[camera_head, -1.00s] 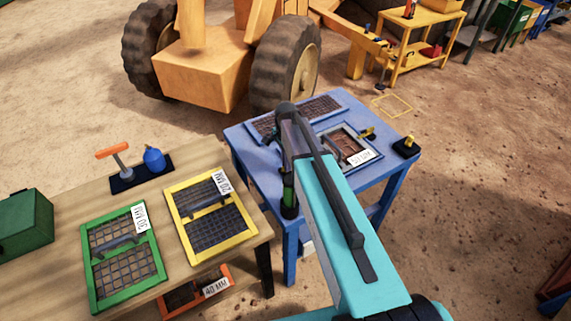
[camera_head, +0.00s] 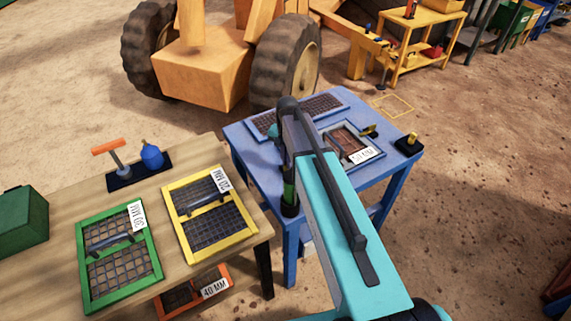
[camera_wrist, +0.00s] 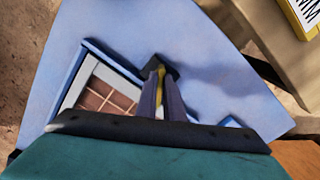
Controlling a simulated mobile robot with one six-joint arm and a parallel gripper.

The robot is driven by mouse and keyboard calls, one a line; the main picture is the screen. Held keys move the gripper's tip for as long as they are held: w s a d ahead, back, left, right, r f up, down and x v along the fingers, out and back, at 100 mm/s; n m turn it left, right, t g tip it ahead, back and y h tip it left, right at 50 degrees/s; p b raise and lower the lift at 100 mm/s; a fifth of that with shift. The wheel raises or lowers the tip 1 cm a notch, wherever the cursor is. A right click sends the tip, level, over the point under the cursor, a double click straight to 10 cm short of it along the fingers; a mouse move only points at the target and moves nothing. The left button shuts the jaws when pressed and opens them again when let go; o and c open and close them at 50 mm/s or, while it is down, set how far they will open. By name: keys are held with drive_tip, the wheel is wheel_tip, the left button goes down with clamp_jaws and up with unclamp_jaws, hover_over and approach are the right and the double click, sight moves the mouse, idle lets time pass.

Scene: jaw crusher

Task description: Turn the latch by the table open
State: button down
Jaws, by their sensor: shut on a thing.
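My gripper (camera_wrist: 161,85) points down at the blue table (camera_wrist: 215,65) in the wrist view. Its two dark fingers are shut on a narrow yellow latch (camera_wrist: 161,70), which stands on a small black base (camera_wrist: 172,68). The base is beside a corner of the framed brown grid (camera_wrist: 106,98). Much of the latch is hidden between the fingers, so its exact angle is hard to tell. The framed grid (camera_head: 345,139) and the blue table (camera_head: 258,172) show there.
Another yellow latch (camera_head: 369,130) is at the grid's far corner, and a yellow knob on a black block (camera_head: 408,144) stands at the table's right. A wooden table (camera_head: 60,258) with green and yellow framed screens is on the left. Open ground lies to the right.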

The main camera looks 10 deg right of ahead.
drive_tip(key=n+b, duration=0.2)
drive_tip(key=n, duration=0.4)
drive_tip(key=shift+d, duration=0.15)
drive_tip(key=n+b, duration=0.1)
drive_tip(key=n, duration=0.4)
drive_tip(key=shift+n, duration=0.3)
drive_tip(key=c, duration=1.9)
unclamp_jaws()
drive_tip(key=shift+o, duration=0.2)
drive_tip(key=shift+r, duration=0.15)
wheel_tip(320, 180, up, 14)
drive_tip(key=b, duration=0.3)
drive_tip(key=shift+f, duration=0.2)
